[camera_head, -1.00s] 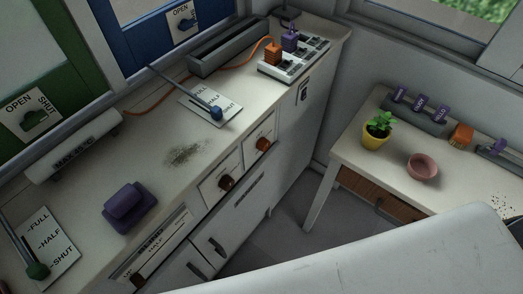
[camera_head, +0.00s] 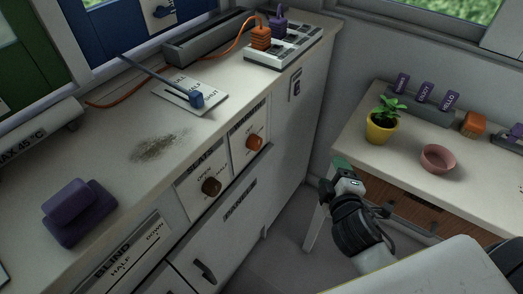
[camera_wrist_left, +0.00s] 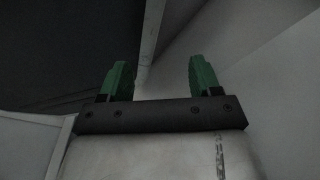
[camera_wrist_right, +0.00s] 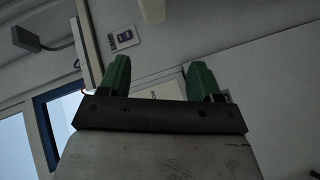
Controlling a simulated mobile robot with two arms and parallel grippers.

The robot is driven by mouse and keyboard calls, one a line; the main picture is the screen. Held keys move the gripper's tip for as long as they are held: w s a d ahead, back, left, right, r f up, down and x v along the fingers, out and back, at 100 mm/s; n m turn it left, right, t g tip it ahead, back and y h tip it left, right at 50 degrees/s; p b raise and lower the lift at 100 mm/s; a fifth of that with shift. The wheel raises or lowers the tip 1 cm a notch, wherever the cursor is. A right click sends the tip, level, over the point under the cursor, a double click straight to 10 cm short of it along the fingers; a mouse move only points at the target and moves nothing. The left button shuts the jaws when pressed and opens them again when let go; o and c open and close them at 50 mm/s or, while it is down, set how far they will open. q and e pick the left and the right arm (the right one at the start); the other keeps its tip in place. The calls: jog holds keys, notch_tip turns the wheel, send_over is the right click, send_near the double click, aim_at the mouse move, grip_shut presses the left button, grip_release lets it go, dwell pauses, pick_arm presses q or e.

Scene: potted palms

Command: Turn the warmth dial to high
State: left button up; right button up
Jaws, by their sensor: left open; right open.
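Two dials sit side by side on white panels in the counter's front: an orange dial (camera_head: 254,142) and, to its left, a brown dial (camera_head: 211,187).
The counter (camera_head: 110,160) bears a purple block (camera_head: 78,210), a lever plate (camera_head: 190,95) and a power strip (camera_head: 284,45) with plugs. The side table (camera_head: 480,185) holds a yellow-potted plant (camera_head: 381,128) and a pink bowl (camera_head: 437,158). Floor shows between counter and table.

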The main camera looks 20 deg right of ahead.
notch_tip(320, 180, up, 5)
jog(key=w+a+n+t+y, duration=0.1)
jog(key=w+n+t+y, duration=0.2)
jog(key=n+t, duration=0.35)
jog(key=n+g+y, duration=0.8)
jog(key=n+y, duration=0.5)
jog(key=n, duration=1.2)
send_near(259, 144)
jog(key=shift+m, duration=0.25)
jog(key=p+x, duration=0.1)
jog(key=x, duration=0.7)
pick_arm(q)
jog(key=shift+s+a+f+p, duration=0.1)
jog(key=shift+s+a+f, duration=0.05)
jog(key=shift+s, duration=0.7)
jog(key=shift+s+a+f+p, duration=0.1)
jog(key=shift+s+a+f, duration=0.1)
jog(key=shift+s, duration=0.6)
jog(key=shift+s+a+f+p, duration=0.1)
jog(key=shift+s+a, duration=0.05)
jog(key=shift+s, duration=0.7)
pick_arm(e)
jog(key=shift+w+a, duration=0.45)
jog(key=shift+w, duration=0.1)
jog(key=shift+c, duration=0.4)
jog(key=c, duration=0.8)
pick_arm(q)
jog(key=shift+r, duration=0.1)
pick_arm(e)
jog(key=shift+c, duration=0.2)
